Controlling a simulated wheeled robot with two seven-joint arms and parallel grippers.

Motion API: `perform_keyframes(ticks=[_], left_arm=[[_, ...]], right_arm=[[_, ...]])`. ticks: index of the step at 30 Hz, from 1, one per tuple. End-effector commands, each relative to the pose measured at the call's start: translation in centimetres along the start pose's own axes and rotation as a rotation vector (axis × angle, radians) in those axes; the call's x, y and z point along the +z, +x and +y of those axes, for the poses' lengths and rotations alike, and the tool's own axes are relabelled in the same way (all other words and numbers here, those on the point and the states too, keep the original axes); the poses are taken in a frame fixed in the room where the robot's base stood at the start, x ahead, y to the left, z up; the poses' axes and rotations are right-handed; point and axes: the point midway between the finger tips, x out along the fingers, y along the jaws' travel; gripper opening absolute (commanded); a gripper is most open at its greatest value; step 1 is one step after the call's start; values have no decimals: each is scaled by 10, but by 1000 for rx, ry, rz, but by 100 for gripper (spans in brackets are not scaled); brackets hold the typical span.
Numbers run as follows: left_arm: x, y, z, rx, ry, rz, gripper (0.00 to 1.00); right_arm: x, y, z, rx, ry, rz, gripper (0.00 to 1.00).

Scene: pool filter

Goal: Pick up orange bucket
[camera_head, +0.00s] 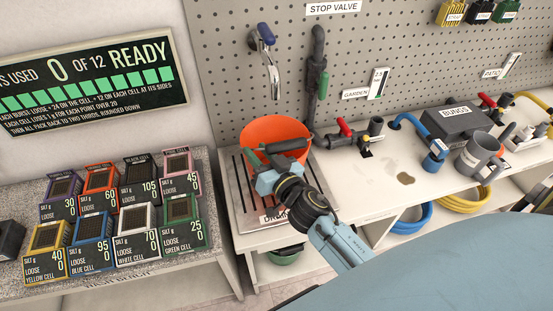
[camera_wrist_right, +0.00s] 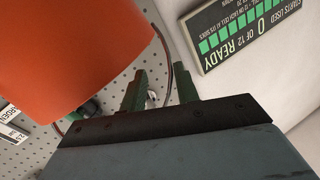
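The orange bucket (camera_head: 272,128) stands upright on the slatted drain tray (camera_head: 241,190) under the tap. My right gripper (camera_head: 270,163) is at the bucket's near side, and my wrist hides part of the bucket's lower front. In the right wrist view, the bucket (camera_wrist_right: 75,50) fills the upper left. The two green fingers of my right gripper (camera_wrist_right: 161,82) are apart there, with no object between them. The bucket lies to the left of both fingers; I cannot tell whether it touches them. My left gripper is not in view.
A tap (camera_head: 268,50) hangs above the bucket, with a grey pipe (camera_head: 317,80) beside it. Several labelled cells (camera_head: 92,240) stand on the left counter. A red-handled valve (camera_head: 346,130) is right of the bucket. A grey mug (camera_head: 475,155) stands farther right.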

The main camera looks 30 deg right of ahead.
Motion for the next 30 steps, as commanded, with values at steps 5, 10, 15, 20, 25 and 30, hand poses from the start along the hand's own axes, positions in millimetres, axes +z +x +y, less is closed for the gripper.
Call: perform_keyframes(ticks=[5,10,15,20,25,30], left_arm=[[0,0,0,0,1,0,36],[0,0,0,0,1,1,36],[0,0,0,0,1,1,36],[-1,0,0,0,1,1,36],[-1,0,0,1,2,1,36],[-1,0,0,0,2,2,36]], right_arm=[[0,7,0,0,1,0,31],[0,7,0,0,1,0,28],[0,6,0,0,0,0,6],[0,6,0,0,0,0,0],[0,6,0,0,0,0,0],[0,6,0,0,0,0,0]])
